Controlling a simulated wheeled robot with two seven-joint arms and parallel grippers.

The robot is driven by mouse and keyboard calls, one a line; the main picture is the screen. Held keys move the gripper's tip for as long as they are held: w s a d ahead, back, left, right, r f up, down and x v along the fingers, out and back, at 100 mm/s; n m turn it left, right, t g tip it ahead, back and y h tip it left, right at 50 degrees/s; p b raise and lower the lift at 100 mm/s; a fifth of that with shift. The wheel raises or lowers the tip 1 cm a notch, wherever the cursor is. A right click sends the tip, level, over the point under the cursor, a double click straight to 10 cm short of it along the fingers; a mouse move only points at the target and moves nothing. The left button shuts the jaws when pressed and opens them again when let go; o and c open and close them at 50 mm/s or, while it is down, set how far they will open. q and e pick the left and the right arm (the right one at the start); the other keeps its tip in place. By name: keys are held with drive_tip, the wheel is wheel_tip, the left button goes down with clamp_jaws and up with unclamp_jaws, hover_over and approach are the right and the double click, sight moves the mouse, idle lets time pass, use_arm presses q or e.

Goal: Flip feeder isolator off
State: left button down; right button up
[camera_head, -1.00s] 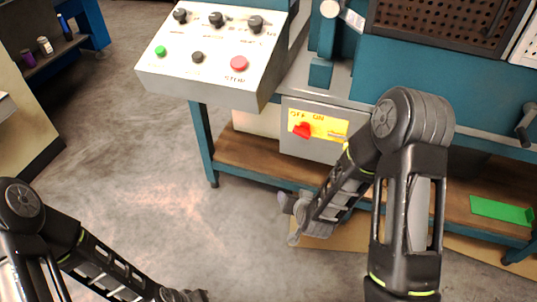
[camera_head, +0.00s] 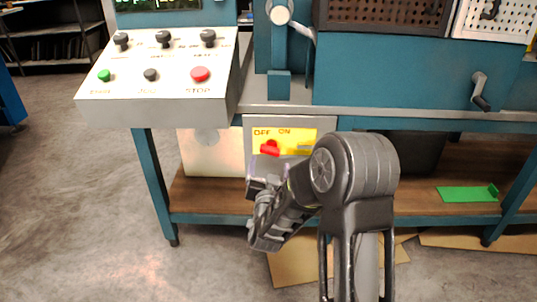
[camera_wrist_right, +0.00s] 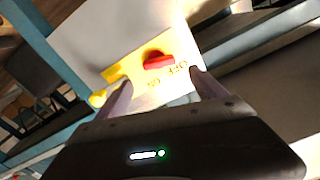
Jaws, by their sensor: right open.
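The feeder isolator is a red rotary handle (camera_head: 270,148) on a yellow plate (camera_head: 297,137) marked OFF and ON, on a grey box under the machine bench. The handle sits at the plate's left part, below the OFF end. In the right wrist view the red handle (camera_wrist_right: 158,61) lies beyond the fingertips, between them and apart from them. My right gripper (camera_wrist_right: 155,88) is open and empty, facing the plate. In the head view my right gripper (camera_head: 262,185) is just below the box. My left gripper is out of the head view.
A control panel (camera_head: 165,105) with knobs, a green button and a red STOP button overhangs at upper left. A wooden lower shelf (camera_head: 205,195) and blue legs frame the box. A green part (camera_head: 467,194) lies on the shelf at right. The floor at left is clear.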

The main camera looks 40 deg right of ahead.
sight(271, 152)
drive_tip(key=b+x, duration=0.1)
drive_tip(key=x, duration=0.5)
drive_tip(key=shift+w+d+f+b, duration=0.15)
drive_tip(key=shift+w+d+b, duration=0.1)
drive_tip(key=shift+b, duration=0.1)
drive_tip(key=shift+w+d, duration=0.25)
drive_tip(key=shift+w, duration=0.15)
drive_tip(key=shift+c, duration=0.2)
